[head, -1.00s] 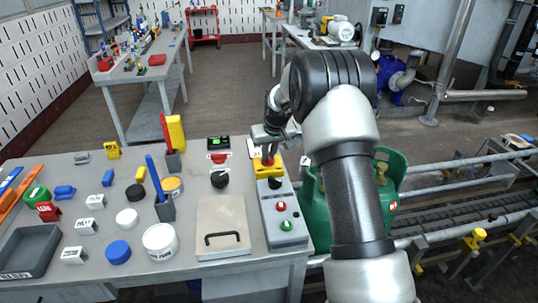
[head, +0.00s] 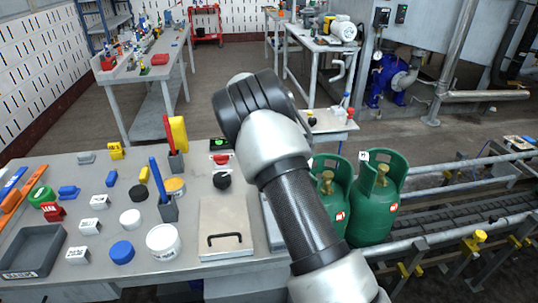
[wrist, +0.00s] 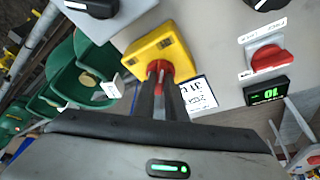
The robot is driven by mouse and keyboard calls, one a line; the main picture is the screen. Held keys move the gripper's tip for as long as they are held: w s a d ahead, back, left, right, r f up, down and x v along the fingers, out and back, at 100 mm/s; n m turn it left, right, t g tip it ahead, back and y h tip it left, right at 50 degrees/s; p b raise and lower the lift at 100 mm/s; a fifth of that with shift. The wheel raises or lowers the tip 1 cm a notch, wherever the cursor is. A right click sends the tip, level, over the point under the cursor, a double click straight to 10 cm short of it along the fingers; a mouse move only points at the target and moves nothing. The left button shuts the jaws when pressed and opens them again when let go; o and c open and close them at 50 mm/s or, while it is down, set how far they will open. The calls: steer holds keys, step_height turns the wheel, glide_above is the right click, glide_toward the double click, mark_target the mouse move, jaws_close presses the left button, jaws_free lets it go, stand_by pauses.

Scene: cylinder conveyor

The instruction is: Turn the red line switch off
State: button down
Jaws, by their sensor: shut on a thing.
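In the wrist view, a red rotary knob (wrist: 160,68) sits on a yellow box (wrist: 146,50) on the grey bench. My gripper (wrist: 164,84) is over the box with its two dark fingers shut on this red knob. Another red switch (wrist: 270,57), on a light plate, is to the right of it beside a green-lit display (wrist: 267,93), apart from my fingers. This second red switch also shows in the head view (head: 220,158). There my arm hides the yellow box, its knob and my gripper.
A black knob (head: 222,181) and a grey plate with a black handle (head: 224,229) are left of my arm. Pots, blocks and a tray (head: 31,252) fill the bench's left. Green gas cylinders (head: 380,197) stand right of it, beside the conveyor.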

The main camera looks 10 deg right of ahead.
steer(key=shift+m+g, duration=0.3)
steer(key=shift+m, duration=0.3)
steer(key=c, duration=1.8)
jaws_free()
steer(key=p+v, duration=0.1)
steer(key=v, duration=1.6)
steer(key=shift+a, duration=0.3)
steer(key=shift+s+r, duration=0.15)
